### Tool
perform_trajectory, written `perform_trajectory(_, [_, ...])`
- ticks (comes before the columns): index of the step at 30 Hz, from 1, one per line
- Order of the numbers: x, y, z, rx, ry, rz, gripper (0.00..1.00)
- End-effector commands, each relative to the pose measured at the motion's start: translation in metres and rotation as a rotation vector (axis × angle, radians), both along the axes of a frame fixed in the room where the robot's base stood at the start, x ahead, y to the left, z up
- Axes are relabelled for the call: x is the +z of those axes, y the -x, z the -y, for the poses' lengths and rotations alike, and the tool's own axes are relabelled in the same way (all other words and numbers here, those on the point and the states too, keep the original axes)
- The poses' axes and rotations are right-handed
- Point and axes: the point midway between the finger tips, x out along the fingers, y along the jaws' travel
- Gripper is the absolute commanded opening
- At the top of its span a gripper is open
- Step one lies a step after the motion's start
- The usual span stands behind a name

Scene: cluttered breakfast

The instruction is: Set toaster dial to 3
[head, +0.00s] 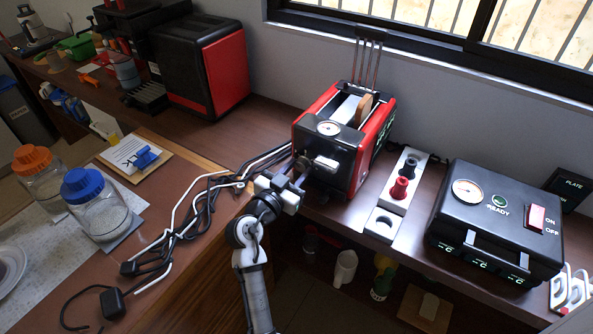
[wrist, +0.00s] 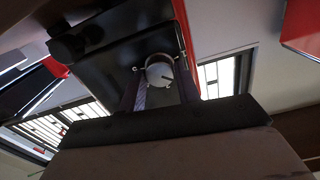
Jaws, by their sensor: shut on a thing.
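The red and black toaster (head: 379,133) stands on the counter, with a bread slice (head: 365,108) showing in its top slot and a round white gauge (head: 328,128) near its front. My gripper (head: 301,168) is at the toaster's black front face. In the wrist view, my gripper's fingers (wrist: 162,90) stand on both sides of a round pale dial (wrist: 158,70) and are shut on it. A dark pointer line shows on the dial's face, toward the picture's right. Its numbers are too small to read. A grey cylindrical knob (head: 326,163) sticks out beside my gripper.
Right of the toaster are a white holder with red and dark knobs (head: 400,187) and a black appliance (head: 497,225) with a gauge and red switch. Tangled cables (head: 200,205) lie left of my arm. Jars with orange and blue lids (head: 95,205) stand farther left.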

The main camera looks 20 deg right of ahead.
Motion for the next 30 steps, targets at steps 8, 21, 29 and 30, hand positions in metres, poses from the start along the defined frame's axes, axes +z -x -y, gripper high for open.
perform_trajectory(8, [-0.0030, 0.0001, -0.0004, 0.001, -0.018, 0.023, 0.10])
perform_trajectory(21, [-0.0095, 0.0002, -0.0008, 0.002, -0.191, 0.252, 0.10])
perform_trajectory(29, [-0.0083, 0.0004, -0.0007, 0.002, -0.335, 0.433, 0.10])
perform_trajectory(30, [-0.0079, 0.0002, -0.0009, 0.002, -0.356, 0.458, 0.10])
